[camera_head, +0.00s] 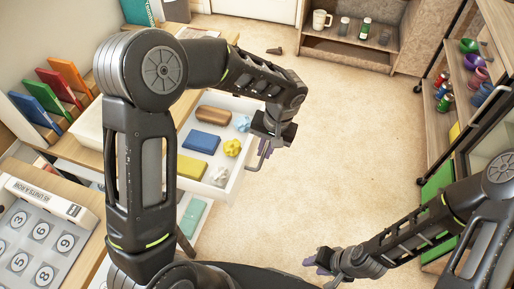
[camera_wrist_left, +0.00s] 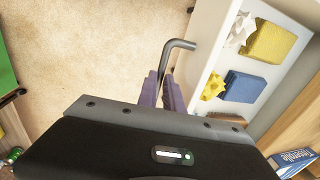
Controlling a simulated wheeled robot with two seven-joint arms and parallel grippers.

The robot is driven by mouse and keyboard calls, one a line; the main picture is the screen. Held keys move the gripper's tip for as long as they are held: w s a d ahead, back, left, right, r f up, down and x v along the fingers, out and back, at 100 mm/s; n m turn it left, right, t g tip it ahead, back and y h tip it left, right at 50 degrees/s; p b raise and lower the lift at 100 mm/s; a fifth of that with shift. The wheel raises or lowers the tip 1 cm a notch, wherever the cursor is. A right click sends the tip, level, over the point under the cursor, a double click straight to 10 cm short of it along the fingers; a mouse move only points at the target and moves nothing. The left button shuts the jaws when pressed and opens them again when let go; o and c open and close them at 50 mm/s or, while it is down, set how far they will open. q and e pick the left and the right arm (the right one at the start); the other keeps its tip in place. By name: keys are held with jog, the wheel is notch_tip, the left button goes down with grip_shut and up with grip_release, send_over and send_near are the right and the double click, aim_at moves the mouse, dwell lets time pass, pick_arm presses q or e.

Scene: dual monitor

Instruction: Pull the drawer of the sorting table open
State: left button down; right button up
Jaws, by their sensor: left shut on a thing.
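The white drawer (camera_head: 236,176) of the sorting table (camera_head: 189,118) stands pulled out, with its contents showing from above. Its grey bar handle (camera_wrist_left: 178,45) sticks out from the front and also shows in the head view (camera_head: 262,160). My left gripper (camera_head: 264,147) is at the drawer front. In the left wrist view its purple fingers (camera_wrist_left: 169,90) are shut on the handle. My right gripper (camera_head: 318,263) hangs over the floor at the bottom of the head view, away from the drawer; its finger gap is unclear.
The drawer holds blue and yellow blocks, a brown piece and crumpled pieces. The floor (camera_head: 320,150) in front is clear, apart from a small dark object (camera_head: 274,51) further back. A shelf rack (camera_head: 440,70) with cups and cans stands at the right. Colored folders (camera_head: 60,85) stand at the left.

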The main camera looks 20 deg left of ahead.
pick_arm(q)
jog(key=c, duration=1.5)
grip_release()
jog(key=r, duration=0.2)
jog(key=d+r, duration=0.1)
jog(key=r, duration=0.4)
jog(key=shift+d+r+p, duration=0.25)
jog(key=shift+r+p, duration=0.05)
jog(key=shift+r, duration=0.05)
